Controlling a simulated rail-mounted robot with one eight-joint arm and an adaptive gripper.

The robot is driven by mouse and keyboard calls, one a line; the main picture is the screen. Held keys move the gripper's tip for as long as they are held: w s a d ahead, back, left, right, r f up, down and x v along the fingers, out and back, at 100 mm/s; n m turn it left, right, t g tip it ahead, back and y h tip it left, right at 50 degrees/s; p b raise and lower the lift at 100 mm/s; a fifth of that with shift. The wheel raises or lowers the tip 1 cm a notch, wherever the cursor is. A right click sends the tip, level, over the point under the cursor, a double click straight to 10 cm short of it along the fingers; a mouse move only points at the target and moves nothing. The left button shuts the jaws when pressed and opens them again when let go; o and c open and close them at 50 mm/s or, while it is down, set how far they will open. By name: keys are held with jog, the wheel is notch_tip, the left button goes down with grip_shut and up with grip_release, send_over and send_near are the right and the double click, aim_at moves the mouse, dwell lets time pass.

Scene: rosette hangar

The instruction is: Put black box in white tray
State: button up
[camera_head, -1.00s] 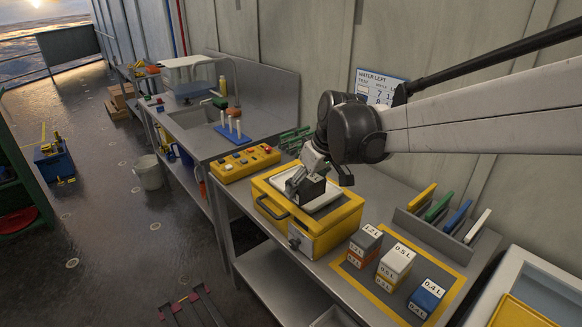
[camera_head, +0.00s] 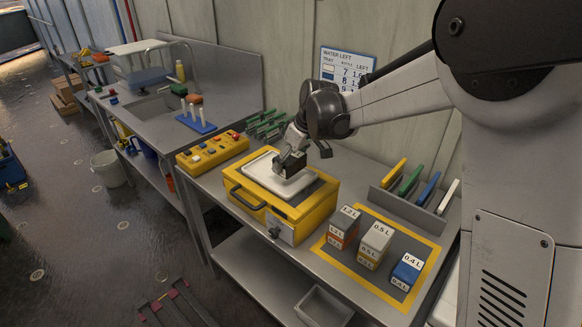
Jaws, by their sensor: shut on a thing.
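The black box (camera_head: 291,164) is in my gripper (camera_head: 289,158), which is shut on it. The white tray (camera_head: 262,172) lies on top of a yellow case (camera_head: 236,190) with a dark handle. My gripper comes down from the upper right and holds the box over the right part of the tray. I cannot tell whether the box touches the tray floor. Part of the box is hidden behind the fingers.
A yellow control box (camera_head: 213,152) stands left of the case. Labelled blocks (camera_head: 376,240) stand on a yellow-edged mat at the right. A rack with coloured plates (camera_head: 415,199) is behind them. A sign (camera_head: 345,66) hangs on the wall.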

jog(key=shift+w+d+f, duration=0.2)
jog(key=shift+w+f, duration=0.05)
jog(key=shift+f, duration=0.05)
jog(key=shift+f+p, duration=0.3)
jog(key=shift+f, duration=1.6)
jog(key=shift+f, duration=0.15)
jog(key=o, duration=1.3)
jog(key=shift+c, duration=0.2)
jog(key=shift+r, duration=0.3)
jog(key=v, duration=1.2)
jog(key=shift+b, duration=0.4)
